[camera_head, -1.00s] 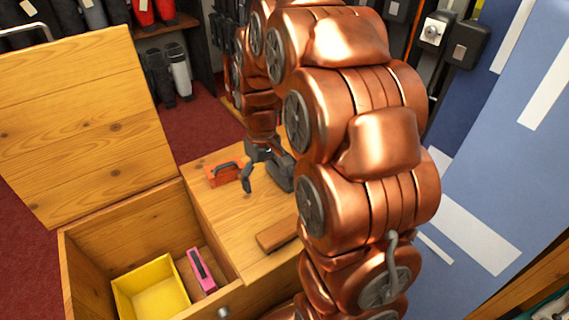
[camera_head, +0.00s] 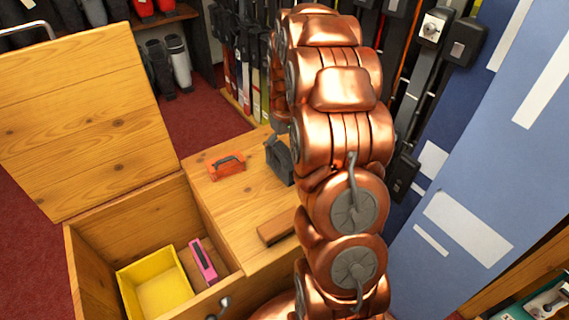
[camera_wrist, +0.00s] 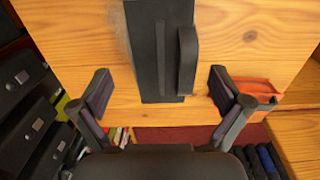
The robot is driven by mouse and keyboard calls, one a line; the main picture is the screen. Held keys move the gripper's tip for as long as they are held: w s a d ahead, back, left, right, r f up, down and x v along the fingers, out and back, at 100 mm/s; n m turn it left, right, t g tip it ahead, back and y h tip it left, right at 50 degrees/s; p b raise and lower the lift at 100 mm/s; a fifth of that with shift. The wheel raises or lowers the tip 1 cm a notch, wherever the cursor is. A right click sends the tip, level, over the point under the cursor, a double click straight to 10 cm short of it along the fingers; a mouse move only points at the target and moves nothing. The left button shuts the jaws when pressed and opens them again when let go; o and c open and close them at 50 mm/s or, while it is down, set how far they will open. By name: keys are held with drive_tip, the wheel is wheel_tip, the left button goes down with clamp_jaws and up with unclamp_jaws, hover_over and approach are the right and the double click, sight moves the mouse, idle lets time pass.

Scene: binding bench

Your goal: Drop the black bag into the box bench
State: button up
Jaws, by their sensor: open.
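The black bag (camera_head: 279,160) stands on the wooden top of the box bench, close to my arm in the head view. In the wrist view the black bag (camera_wrist: 150,50) fills the upper middle, its handle on its right side. My gripper (camera_wrist: 160,88) is open, one finger on each side of the bag's lower end, with gaps to both. Whether the bag lies between the fingers in depth is unclear. The gripper is hidden by my arm in the head view. The box bench (camera_head: 85,268) has its lid (camera_head: 85,125) raised and its compartment open at left.
A yellow tray (camera_head: 126,287) and a pink item (camera_head: 203,262) lie inside the compartment. An orange handled case (camera_head: 226,168) and a brown block (camera_head: 276,227) are on the bench top. Racks of gear stand behind, and a blue panel (camera_head: 480,170) is at right.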

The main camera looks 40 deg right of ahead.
sight(285, 155)
wheel_tip(285, 155, down, 5)
drive_tip(key=shift+w+r+b, duration=0.1)
drive_tip(key=shift+b, duration=0.5)
drive_tip(key=c, duration=1.2)
drive_tip(key=shift+r, duration=0.1)
